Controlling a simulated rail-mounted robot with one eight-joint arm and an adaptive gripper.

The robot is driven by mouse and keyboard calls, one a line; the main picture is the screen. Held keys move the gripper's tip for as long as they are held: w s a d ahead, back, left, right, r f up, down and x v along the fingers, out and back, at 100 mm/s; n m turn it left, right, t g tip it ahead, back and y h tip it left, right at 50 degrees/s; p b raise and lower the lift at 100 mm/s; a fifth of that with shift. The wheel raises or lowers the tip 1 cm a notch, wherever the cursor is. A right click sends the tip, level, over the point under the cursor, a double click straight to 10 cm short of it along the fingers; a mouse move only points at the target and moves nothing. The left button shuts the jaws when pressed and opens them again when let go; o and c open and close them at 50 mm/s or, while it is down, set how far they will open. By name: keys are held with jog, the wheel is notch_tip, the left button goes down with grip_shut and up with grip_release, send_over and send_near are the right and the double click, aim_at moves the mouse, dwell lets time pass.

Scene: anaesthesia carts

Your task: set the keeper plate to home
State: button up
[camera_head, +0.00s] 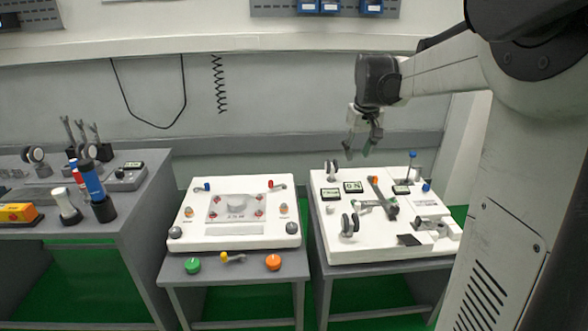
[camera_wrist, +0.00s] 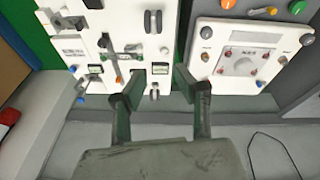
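My gripper (camera_head: 357,153) hangs in the air above the back edge of the right white panel (camera_head: 345,247), touching nothing. In the wrist view my gripper (camera_wrist: 158,78) has its two fingers well apart with nothing between them. No part is clearly marked as the keeper plate. The right panel carries a grey bar (camera_head: 383,197) with an orange end, which also shows in the wrist view (camera_wrist: 117,68). A small dark plate (camera_head: 409,240) lies at this panel's front. I cannot tell which of these, if either, is the keeper plate.
The left white panel (camera_head: 195,241) holds a central square plate (camera_head: 236,207) and coloured knobs. Green (camera_head: 193,265) and orange (camera_head: 273,262) knobs sit at its cart's front. A side bench (camera_head: 140,196) holds bottles (camera_head: 91,181). Double rollers (camera_head: 350,225) and a blue-topped post (camera_head: 411,166) rise from the right panel.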

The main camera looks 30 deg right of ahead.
jog(key=w+d+f+m+g+b, duration=0.1)
jog(key=d+f, duration=0.4)
jog(key=d, duration=0.4)
jog(key=d+f+g+b, duration=0.1)
jog(key=d+f, duration=0.4)
jog(key=d, duration=0.5)
jog(key=m+y+b, duration=0.1)
jog(key=b, duration=0.1)
send_over(419, 217)
notch_tip(419, 217, down, 12)
jog(key=shift+g, duration=0.3)
notch_tip(419, 217, down, 13)
jog(key=b, duration=0.3)
jog(key=shift+s+a+f, duration=0.1)
grip_shut()
